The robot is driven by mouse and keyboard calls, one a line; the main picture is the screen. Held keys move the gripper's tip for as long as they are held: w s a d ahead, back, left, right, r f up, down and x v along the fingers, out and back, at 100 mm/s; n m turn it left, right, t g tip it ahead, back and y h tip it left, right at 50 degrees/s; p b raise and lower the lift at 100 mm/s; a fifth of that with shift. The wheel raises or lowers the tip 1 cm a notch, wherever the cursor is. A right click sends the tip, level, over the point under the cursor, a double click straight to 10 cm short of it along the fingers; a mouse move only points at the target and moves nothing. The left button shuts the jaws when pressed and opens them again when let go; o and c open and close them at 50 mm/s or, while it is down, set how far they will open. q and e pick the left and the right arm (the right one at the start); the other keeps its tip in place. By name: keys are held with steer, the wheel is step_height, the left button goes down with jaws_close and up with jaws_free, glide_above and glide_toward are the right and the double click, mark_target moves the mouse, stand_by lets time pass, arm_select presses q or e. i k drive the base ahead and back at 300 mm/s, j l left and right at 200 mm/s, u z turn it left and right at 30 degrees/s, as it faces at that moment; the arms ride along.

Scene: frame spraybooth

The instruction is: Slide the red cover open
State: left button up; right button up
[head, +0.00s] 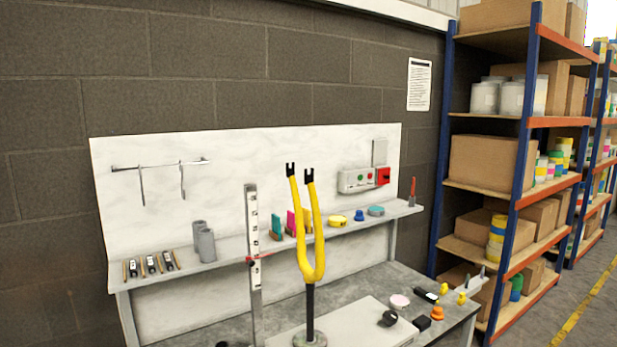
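The red cover (383,175) is a small red square at the right end of a pale control box (357,180) on the white back panel. A dark mark shows on its face; I cannot tell whether it is open or shut. The box also carries small green and red round buttons to the left of the cover. Neither of my grippers is in view, and nothing touches the cover.
A yellow fork (318,240) stands upright on a stand in front of the bench, left of the box. A slotted metal post (253,260) stands beside it. Small items line the shelf (235,249) below the box. Racks (527,130) stand at right.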

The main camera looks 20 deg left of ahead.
mark_target(384, 175)
steer(key=u, duration=0.25)
steer(key=i+l, duration=0.65)
steer(key=i, duration=0.1)
